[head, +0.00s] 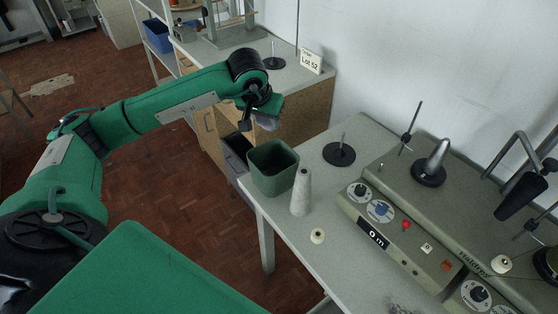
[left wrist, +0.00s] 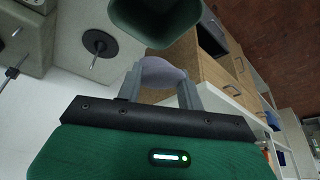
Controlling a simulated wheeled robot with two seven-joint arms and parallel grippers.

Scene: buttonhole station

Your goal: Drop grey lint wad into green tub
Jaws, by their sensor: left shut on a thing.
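My left gripper (head: 258,116) reaches in from the left, above and just beyond the green tub. It is shut on the grey lint wad (head: 267,123), which also shows between its two fingers in the left wrist view (left wrist: 163,76). In the left wrist view the tub (left wrist: 155,25) is at the top, apart from the wad. The tub's floor is hidden. My right gripper is not in view.
A pale thread cone (head: 301,192) stands close to the tub's right side, with a small spool (head: 317,236) nearer. A black disc stand (head: 339,153) is behind. The grey machine (head: 415,235) fills the bench's right. A wooden cabinet (head: 305,108) stands beyond the tub.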

